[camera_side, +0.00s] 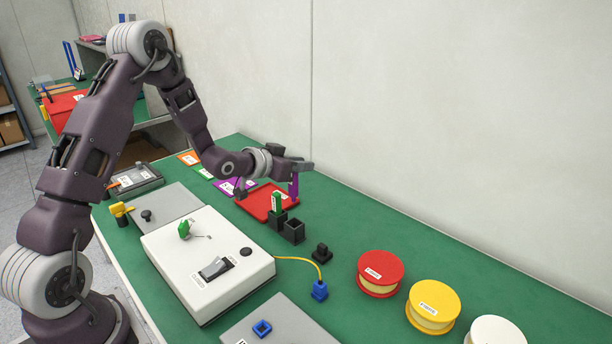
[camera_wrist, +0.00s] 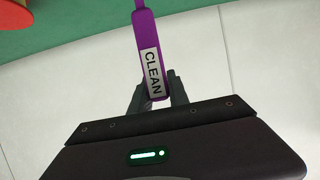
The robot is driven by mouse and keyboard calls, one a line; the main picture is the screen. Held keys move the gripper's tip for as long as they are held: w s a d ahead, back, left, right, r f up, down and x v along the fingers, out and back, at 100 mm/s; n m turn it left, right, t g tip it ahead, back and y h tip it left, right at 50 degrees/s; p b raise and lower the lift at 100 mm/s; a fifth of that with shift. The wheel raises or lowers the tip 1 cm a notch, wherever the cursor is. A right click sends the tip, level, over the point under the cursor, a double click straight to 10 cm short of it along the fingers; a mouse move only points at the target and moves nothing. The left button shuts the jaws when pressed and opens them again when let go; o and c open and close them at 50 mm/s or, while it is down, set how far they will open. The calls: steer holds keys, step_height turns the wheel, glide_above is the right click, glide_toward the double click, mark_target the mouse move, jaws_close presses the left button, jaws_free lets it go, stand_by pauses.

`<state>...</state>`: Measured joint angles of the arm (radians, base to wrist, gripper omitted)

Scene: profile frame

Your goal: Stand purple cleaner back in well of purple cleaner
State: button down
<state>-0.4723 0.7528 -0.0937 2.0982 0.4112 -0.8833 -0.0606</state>
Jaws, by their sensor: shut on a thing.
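The purple cleaner (camera_side: 294,187) hangs roughly upright below my gripper (camera_side: 300,167) in the side view, above the far side of the green table. In the wrist view the purple cleaner (camera_wrist: 147,35) shows a white label reading CLEAN and sits between the fingers of my gripper (camera_wrist: 152,94), which is shut on it. Two joined black square wells stand below and beside it. The front well (camera_side: 293,231) looks empty. The rear well (camera_side: 279,218) has a green cleaner (camera_side: 276,203) standing in it.
A red tray (camera_side: 258,209) lies just behind the wells. A small black block (camera_side: 321,253) stands to their right. A white box (camera_side: 205,258) with a switch and yellow cable is in front. Red (camera_side: 380,271) and yellow (camera_side: 434,304) spools stand at right.

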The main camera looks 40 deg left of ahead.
mark_target(295, 201)
steer(key=shift+f, duration=5.5)
steer(key=shift+f, duration=0.6)
steer(key=c, duration=1.2)
jaws_free()
steer(key=shift+o, duration=0.2)
steer(key=shift+s, duration=0.15)
steer(key=v, duration=0.7)
